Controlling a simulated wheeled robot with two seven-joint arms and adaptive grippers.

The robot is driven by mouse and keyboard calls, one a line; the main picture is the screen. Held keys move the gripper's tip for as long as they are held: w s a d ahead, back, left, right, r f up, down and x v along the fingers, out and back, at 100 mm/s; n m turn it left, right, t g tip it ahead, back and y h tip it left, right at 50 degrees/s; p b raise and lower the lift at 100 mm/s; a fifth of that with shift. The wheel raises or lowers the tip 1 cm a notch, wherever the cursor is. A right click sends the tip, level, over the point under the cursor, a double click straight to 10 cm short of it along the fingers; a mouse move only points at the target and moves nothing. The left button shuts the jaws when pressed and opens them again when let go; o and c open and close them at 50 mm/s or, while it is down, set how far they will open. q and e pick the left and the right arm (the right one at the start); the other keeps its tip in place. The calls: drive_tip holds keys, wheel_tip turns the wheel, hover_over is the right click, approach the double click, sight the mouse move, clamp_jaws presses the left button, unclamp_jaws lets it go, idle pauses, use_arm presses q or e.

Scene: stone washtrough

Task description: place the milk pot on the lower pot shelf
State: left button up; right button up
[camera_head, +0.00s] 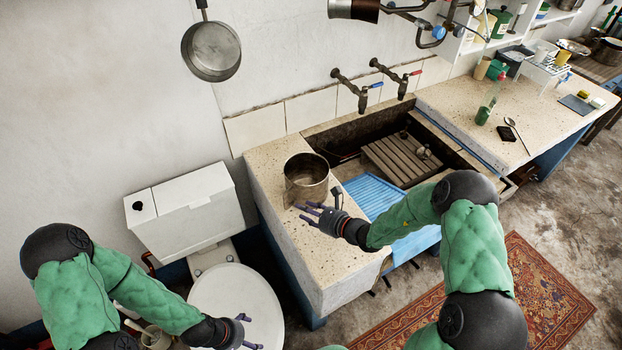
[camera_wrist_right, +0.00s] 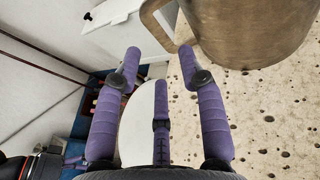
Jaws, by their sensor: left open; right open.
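A metal pot, apparently the milk pot (camera_head: 306,180), stands upright on the left part of the speckled stone counter (camera_head: 270,163). In the right wrist view the pot (camera_wrist_right: 250,30) fills the upper right, with its handle reaching left. My right gripper (camera_head: 308,210) is open and empty at the pot's near side. In its wrist view the spread purple fingers (camera_wrist_right: 160,65) lie just below the handle, which is not between them. My left gripper (camera_head: 246,332) is open and empty over the toilet lid. I cannot tell which surface is the lower pot shelf.
The sink (camera_head: 390,150) holds a wooden slatted rack; a blue ribbed board (camera_head: 372,195) lies at its front. Two taps (camera_head: 350,90) project above. A saucepan (camera_head: 211,51) hangs on the wall. A toilet (camera_head: 236,305) is left. Wall shelves (camera_head: 500,40) and a bottle (camera_head: 484,112) are right.

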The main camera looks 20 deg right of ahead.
sight(284, 200)
drive_tip(key=x, duration=0.4)
drive_tip(key=shift+w+a+f+b, duration=0.15)
drive_tip(key=shift+a+f+b, duration=0.05)
drive_tip(key=shift+b, duration=0.2)
drive_tip(key=x, duration=0.2)
drive_tip(key=b+x, duration=0.1)
drive_tip(key=x, duration=0.1)
drive_tip(key=shift+w+a+r, duration=0.15)
drive_tip(key=shift+w+a, duration=0.1)
drive_tip(key=shift+a, duration=0.15)
drive_tip(key=shift+w+a, duration=0.1)
drive_tip(key=shift+w, duration=0.2)
clamp_jaws()
